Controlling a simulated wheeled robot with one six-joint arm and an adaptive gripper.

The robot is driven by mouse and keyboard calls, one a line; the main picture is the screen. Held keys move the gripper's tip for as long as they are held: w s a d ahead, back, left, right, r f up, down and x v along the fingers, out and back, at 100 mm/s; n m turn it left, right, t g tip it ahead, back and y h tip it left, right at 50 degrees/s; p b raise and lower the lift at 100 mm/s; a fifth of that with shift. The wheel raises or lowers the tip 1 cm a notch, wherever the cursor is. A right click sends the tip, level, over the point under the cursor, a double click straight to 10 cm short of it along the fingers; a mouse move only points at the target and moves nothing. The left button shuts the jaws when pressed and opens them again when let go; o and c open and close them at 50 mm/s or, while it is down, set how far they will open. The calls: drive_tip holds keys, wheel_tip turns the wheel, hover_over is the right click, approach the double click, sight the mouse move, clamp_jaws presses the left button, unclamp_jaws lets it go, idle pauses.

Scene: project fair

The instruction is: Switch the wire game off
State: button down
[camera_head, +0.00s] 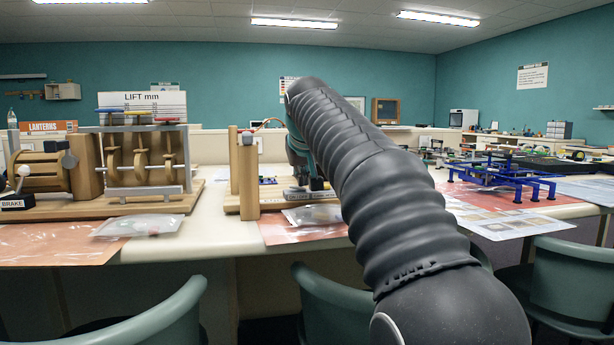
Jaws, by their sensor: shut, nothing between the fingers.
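What looks like the wire game stands on the table at the centre. It has a wooden base with upright wooden posts (248,178) and a thin curved wire with some orange at the top (266,122). Its right part is hidden behind my arm, and I cannot make out its switch. My gripper (304,184) points down over the right part of the base, partly hidden by my arm. It is shut with nothing held. I cannot tell whether its tips touch the game.
A wooden cam machine (140,160) with a BRAKE label stands at the left. Clear plastic bags (138,225) lie at the table's front edge. A blue frame model (505,175) stands at the right. Green chairs (335,305) line the front.

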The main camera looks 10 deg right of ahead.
drive_tip(key=shift+a+r, duration=0.25)
drive_tip(key=shift+a, duration=0.3)
drive_tip(key=shift+r+p, duration=0.1)
drive_tip(key=shift+p, duration=0.25)
drive_tip(key=shift+r+p, duration=0.25)
drive_tip(key=shift+p, duration=0.1)
drive_tip(key=r+p, duration=0.2)
drive_tip(key=d+r+p, duration=0.1)
drive_tip(key=r+p, duration=0.1)
drive_tip(key=shift+s+r, duration=0.1)
drive_tip(key=s+d+r, duration=0.1)
drive_tip(key=s+r, duration=0.5)
drive_tip(key=shift+s+d, duration=0.35)
drive_tip(key=shift+s, duration=0.05)
